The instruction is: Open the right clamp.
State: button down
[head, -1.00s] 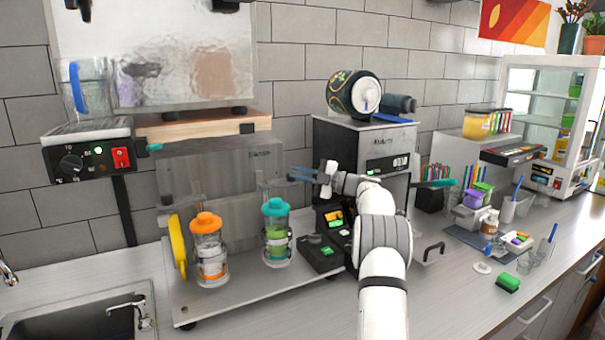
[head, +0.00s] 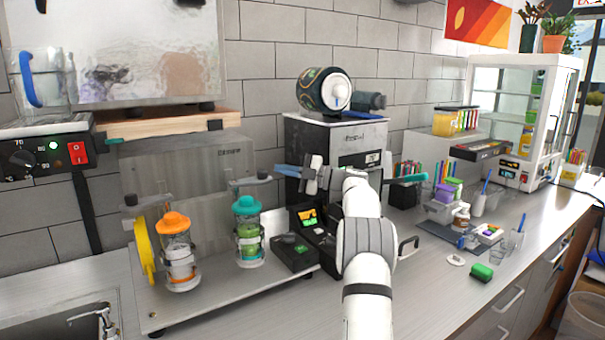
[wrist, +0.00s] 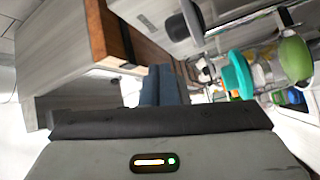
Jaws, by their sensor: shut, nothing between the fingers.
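In the head view, a grey bar with dark ends, which looks like the right clamp (head: 250,181), sits above the teal-lidded cup (head: 248,232) on the sealer (head: 190,165). A similar left clamp (head: 149,199) is by the orange-lidded cup (head: 178,258). My gripper (head: 277,171) is just right of the right clamp, its blue fingers pointing left, with a small apparent gap. The fingers are shut and empty; they also show in the wrist view (wrist: 162,84). Whether they touch the clamp cannot be told.
A dark control box (head: 294,252) stands right of the teal-lidded cup. A grey machine (head: 340,145) with a dark drum (head: 325,90) on top is behind my arm. A yellow curved piece (head: 144,250) is at the sealer's left. The counter (head: 420,290) at right front is mostly clear.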

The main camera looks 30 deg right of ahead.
jog(key=d, duration=0.6)
jog(key=shift+f+p, duration=0.25)
jog(key=shift+p, duration=0.1)
jog(key=shift+s, duration=0.1)
jog(key=w+a+r+m+t+h, duration=0.1)
jog(key=a+r+m+t+h, duration=0.35)
jog(key=r+m+h, duration=0.3)
jog(key=w+a+r+m+t+h, duration=0.1)
jog(key=a+r+m+t+h, duration=0.35)
jog(key=r+m+h, duration=0.35)
jog(key=s+a+f+m+g, duration=0.2)
jog(key=s+a+f+g, duration=0.4)
jog(key=s+f, duration=0.4)
jog(key=s+a+f+m+g, duration=0.3)
jog(key=s+a+f+g, duration=0.3)
jog(key=s, duration=1.6)
jog(key=s+a+f+m+g, duration=0.3)
jog(key=s+a+f+g, duration=0.3)
jog(key=s+a+f, duration=0.4)
jog(key=s+f, duration=0.5)
jog(key=s, duration=0.1)
jog(key=shift+f, duration=0.35)
